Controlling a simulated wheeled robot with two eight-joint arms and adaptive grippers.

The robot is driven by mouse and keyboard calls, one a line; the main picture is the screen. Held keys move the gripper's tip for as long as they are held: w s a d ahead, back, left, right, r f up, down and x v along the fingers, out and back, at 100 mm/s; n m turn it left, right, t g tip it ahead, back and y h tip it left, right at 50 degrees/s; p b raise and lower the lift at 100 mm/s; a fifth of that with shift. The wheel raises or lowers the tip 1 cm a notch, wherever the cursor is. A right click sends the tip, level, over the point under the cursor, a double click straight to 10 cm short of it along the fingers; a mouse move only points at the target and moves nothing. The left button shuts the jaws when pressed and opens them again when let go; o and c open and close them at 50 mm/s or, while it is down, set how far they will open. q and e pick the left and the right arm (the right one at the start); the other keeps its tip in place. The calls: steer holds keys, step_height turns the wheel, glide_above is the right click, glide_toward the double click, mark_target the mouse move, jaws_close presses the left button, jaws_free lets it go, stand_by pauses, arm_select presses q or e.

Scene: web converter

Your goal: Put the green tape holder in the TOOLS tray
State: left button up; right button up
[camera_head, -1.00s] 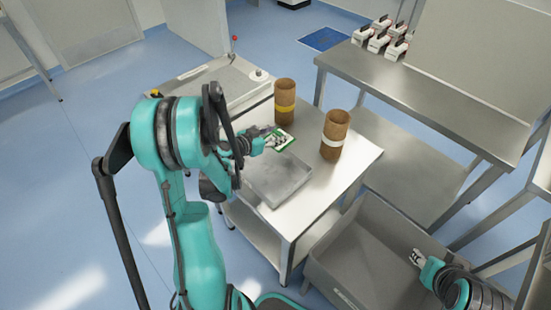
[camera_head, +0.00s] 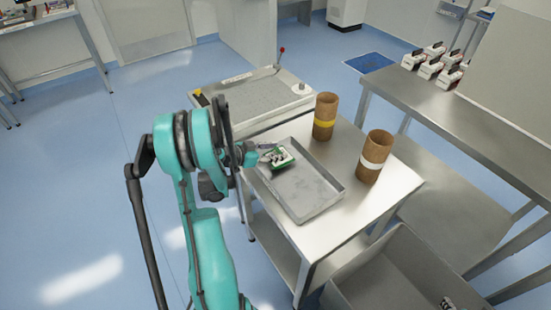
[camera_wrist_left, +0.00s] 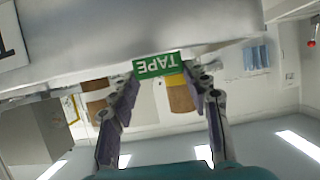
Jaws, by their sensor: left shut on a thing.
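The green tape holder (camera_head: 281,158) is in my left gripper (camera_head: 268,150), over the back left corner of the grey metal tray (camera_head: 318,190) in the head view. I cannot tell whether it touches the tray. In the left wrist view its green TAPE label (camera_wrist_left: 158,65) shows upside down between the two fingers of my left gripper (camera_wrist_left: 162,78). The tray lies on the steel cart; no TOOLS lettering is readable on it. Only a small part of my right gripper (camera_head: 450,303) shows at the bottom right edge; its jaws are unclear.
A grey bin (camera_head: 390,280) is in front. A steel bench (camera_head: 480,115) stands right.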

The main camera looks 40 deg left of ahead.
arm_select(q)
step_height(320, 180, down, 3)
steer(key=shift+r+b, duration=0.1)
steer(key=shift+b, duration=0.4)
steer(key=shift+r, duration=0.1)
steer(key=o, duration=0.8)
